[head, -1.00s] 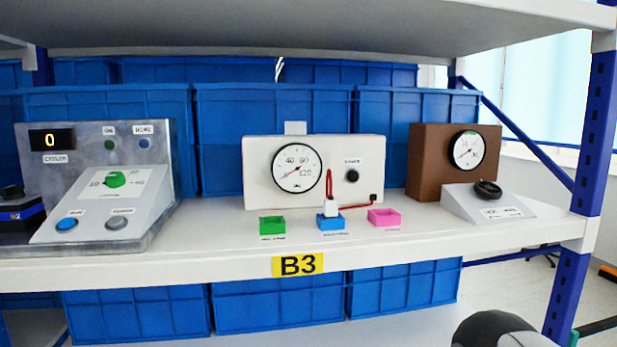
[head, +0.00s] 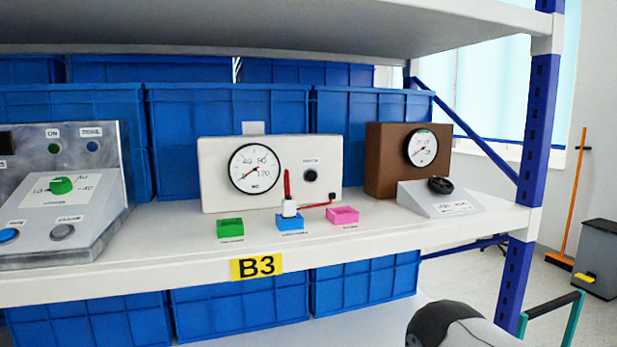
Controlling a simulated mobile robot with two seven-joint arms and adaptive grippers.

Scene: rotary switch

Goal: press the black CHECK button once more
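The black CHECK button (head: 310,175) is on the right part of the front of a white box (head: 215,185). Its small label above is too blurred to read surely now. A round dial gauge (head: 254,169) is on the same box, left of the button. A white plug with a red upright part (head: 288,207) stands at the blue tray (head: 290,223), and a red lead runs from it to a small black socket at the box's lower right. Neither gripper shows. A rounded grey and black part of my own body is at the bottom right, well apart from the button.
A green tray (head: 230,229) and a pink tray (head: 342,215) flank the blue one on the shelf. A metal control panel (head: 110,190) stands left. A brown gauge box (head: 385,160) and black knob (head: 440,185) stand right. An upper shelf (head: 300,25) hangs above.

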